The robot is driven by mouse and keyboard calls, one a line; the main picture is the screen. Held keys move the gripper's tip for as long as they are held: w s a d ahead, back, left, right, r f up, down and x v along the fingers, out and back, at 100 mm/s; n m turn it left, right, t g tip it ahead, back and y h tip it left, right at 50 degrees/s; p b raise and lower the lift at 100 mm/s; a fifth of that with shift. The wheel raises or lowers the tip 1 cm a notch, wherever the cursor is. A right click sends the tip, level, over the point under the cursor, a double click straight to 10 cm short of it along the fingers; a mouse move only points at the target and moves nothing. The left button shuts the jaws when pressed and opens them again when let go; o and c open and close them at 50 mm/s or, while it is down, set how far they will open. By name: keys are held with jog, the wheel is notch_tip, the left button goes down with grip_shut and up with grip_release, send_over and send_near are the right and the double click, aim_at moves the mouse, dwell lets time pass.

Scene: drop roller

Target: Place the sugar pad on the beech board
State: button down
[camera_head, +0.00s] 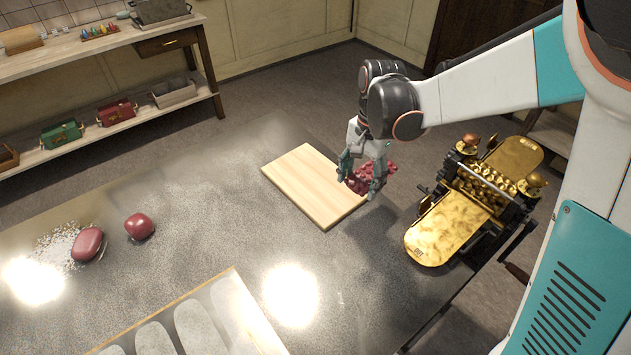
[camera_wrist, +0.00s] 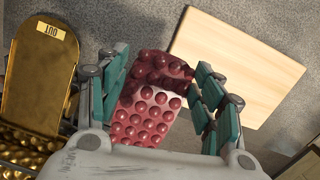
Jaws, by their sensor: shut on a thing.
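The sugar pad (camera_head: 358,181) is a dark red slab with rows of round bumps. My gripper (camera_head: 362,172) is shut on it, above or just beside the right edge of the beech board (camera_head: 305,180). In the wrist view the pad (camera_wrist: 147,110) sits between the teal fingers of my gripper (camera_wrist: 163,95), which hide parts of its sides. The pale beech board (camera_wrist: 235,65) lies flat on the table, beyond the pad and to its right in that view. Its visible top is bare.
A brass roller machine (camera_head: 480,190) stands at the table's right, close to my gripper; its OUT plate (camera_wrist: 38,75) shows in the wrist view. Two smooth red lumps (camera_head: 88,243) (camera_head: 139,226) lie at the left by white grains. A tray with oval hollows (camera_head: 190,320) is in front.

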notch_tip(320, 180, up, 8)
jog(key=r, duration=0.1)
send_over(309, 195)
jog(key=shift+g+y, duration=0.3)
jog(key=shift+g, duration=0.1)
jog(key=f+b, duration=0.1)
jog(key=f, duration=0.5)
jog(key=f+b, duration=0.2)
jog(key=f, duration=0.5)
jog(key=f+b, duration=0.1)
jog(key=f, duration=0.6)
jog(key=shift+w+d+f+b, duration=0.15)
jog(key=shift+w+d+b, duration=0.15)
jog(key=shift+w, duration=0.1)
jog(key=shift+c, duration=2.3)
grip_release()
